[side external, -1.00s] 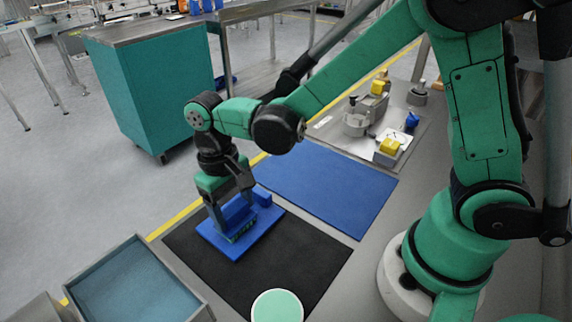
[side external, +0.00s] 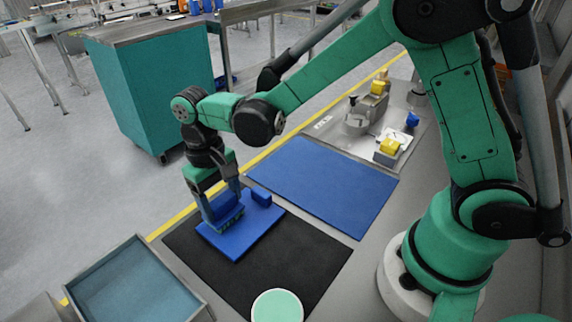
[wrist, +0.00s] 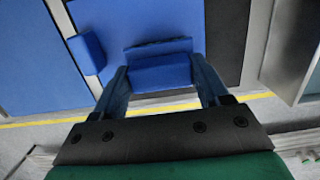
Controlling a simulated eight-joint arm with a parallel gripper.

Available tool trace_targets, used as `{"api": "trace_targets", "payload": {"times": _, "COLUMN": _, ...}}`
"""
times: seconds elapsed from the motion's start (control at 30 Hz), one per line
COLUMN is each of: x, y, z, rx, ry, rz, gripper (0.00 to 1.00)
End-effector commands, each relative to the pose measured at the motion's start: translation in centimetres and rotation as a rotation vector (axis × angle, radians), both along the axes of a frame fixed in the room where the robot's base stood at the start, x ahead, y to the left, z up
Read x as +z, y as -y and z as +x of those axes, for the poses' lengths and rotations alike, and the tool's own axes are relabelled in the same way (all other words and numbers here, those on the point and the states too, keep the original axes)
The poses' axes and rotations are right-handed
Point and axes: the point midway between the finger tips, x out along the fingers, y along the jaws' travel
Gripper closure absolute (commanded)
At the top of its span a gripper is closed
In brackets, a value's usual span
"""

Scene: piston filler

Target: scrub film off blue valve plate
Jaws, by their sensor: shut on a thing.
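The blue valve plate (side external: 252,238) lies flat on a black mat in the side view. A small blue block (side external: 261,197) stands at its far edge; the same block shows at the left in the wrist view (wrist: 87,52). My gripper (side external: 224,222) is over the plate's left part, pointing down. It is shut on a blue block-shaped scrubber (wrist: 160,72), with a darker strip along one edge in the wrist view. The scrubber is low at the plate; I cannot tell whether it touches. The plate also shows in the wrist view (wrist: 130,18). I cannot make out any film.
The black mat (side external: 300,265) has free room in front and right. A blue mat (side external: 325,185) lies empty behind it. A grey open bin (side external: 140,290) stands front left, a pale green disc (side external: 277,305) in front. Machine parts (side external: 375,115) sit on a metal surface behind.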

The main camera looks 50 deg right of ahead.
Motion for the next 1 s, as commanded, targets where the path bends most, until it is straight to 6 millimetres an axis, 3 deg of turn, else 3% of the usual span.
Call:
{"api": "trace_targets", "payload": {"times": 0.17, "x": 0.1, "y": 0.0, "z": 1.6, "rx": 0.000, "ry": 0.000, "rz": 0.000, "gripper": 0.81}}
{"api": "trace_targets", "payload": {"times": 0.23, "x": 0.6, "y": 0.0, "z": 1.6, "rx": 0.001, "ry": 0.000, "rz": 0.000, "gripper": 0.81}}
{"api": "trace_targets", "payload": {"times": 0.3, "x": 2.4, "y": 0.1, "z": 1.5, "rx": 0.001, "ry": 0.000, "rz": 0.000, "gripper": 0.81}}
{"api": "trace_targets", "payload": {"times": 1.0, "x": 8.1, "y": 0.0, "z": 1.5, "rx": 0.000, "ry": 0.000, "rz": 0.000, "gripper": 0.81}}
